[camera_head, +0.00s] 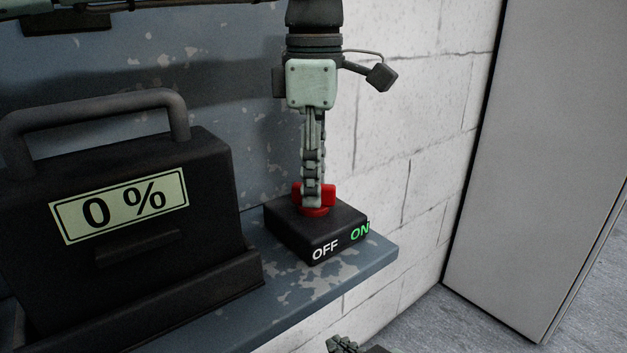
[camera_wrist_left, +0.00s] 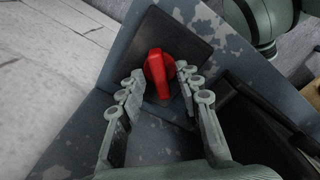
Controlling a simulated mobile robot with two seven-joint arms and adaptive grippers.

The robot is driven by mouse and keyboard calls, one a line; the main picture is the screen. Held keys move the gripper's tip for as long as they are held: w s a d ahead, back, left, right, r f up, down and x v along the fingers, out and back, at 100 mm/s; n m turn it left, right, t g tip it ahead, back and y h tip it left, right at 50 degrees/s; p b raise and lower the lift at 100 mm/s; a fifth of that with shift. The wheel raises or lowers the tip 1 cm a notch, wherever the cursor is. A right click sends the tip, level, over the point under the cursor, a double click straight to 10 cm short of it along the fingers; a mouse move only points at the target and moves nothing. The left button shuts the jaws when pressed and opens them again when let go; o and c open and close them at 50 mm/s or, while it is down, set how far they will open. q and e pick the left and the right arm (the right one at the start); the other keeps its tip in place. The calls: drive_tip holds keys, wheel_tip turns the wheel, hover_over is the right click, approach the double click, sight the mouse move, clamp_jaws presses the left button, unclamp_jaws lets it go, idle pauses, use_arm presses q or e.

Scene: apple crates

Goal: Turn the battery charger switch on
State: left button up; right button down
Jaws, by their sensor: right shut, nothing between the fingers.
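The switch is a black box (camera_head: 290,232) with a red knob (camera_head: 329,194) on top and the labels OFF in white and ON in green on its front. The battery charger (camera_head: 130,262) is a black case with a handle, and its display (camera_head: 120,205) reads 0 %. My left gripper (camera_head: 312,200) points down over the knob and hides its middle. In the left wrist view, the left gripper's fingers (camera_wrist_left: 161,80) are open, one on each side of the red knob (camera_wrist_left: 160,70), with gaps visible. My right gripper (camera_head: 343,344) is shut and mostly cut off at the bottom edge.
The charger and switch stand on a worn blue-grey metal shelf (camera_head: 335,280) with its edge just right of the switch. A white block wall (camera_head: 385,150) is close behind. A tall grey panel (camera_head: 545,150) stands at the right, with floor below.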

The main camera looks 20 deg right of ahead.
use_arm(q)
drive_tip(key=shift+f, duration=0.15)
clamp_jaws()
